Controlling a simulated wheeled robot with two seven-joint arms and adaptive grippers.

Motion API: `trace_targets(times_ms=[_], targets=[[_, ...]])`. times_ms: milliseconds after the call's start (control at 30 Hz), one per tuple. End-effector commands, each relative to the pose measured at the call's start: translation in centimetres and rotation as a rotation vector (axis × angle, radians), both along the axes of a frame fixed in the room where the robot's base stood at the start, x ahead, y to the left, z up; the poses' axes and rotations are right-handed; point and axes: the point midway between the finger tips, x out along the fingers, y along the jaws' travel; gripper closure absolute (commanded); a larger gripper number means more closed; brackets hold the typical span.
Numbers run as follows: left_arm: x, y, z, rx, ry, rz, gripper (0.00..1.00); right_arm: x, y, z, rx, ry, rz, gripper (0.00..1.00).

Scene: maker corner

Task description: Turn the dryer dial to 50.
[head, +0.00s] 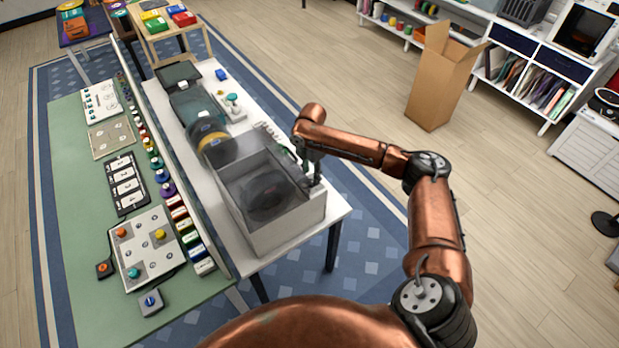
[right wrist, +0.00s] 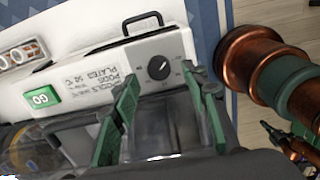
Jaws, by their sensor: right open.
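The dryer (head: 285,232) is a pale box with a clear smoky lid and a dark round spool inside, at the near end of the white table. Its dial (right wrist: 158,68) is a black round knob on the pale panel in the right wrist view; its exact setting is too small to read. A green GO button (right wrist: 42,97) and printed labels sit left of it. My right gripper (head: 312,180) is at the dryer's right side; its open green fingers (right wrist: 162,84) lie either side of the dial, apart from it as far as I can tell. My left gripper is out of view.
A black handle (right wrist: 142,22) stands beyond the dial panel. Left of the dryer is a green workbench (head: 75,225) with control boards and a row of spools. A cardboard box (head: 437,88) stands on the floor at the back right. Floor right of the table is clear.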

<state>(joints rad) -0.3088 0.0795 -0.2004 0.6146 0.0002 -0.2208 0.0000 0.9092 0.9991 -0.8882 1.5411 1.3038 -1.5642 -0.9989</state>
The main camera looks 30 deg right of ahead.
Motion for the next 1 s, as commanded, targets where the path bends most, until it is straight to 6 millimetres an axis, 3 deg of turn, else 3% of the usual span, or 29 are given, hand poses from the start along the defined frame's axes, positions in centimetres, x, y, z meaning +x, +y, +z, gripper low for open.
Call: trace_targets(times_ms=[200, 567, 1000], targets=[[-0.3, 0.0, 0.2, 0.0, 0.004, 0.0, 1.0, 0.0, 0.1, -2.6, 0.0, 0.001, 0.003, 0.59], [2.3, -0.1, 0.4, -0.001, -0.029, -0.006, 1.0, 0.1, 0.3, -3.3, 0.0, 0.0, 0.007, 0.59], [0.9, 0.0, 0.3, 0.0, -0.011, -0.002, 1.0, 0.1, 0.3, -3.3, 0.0, 0.0, 0.006, 0.88]])
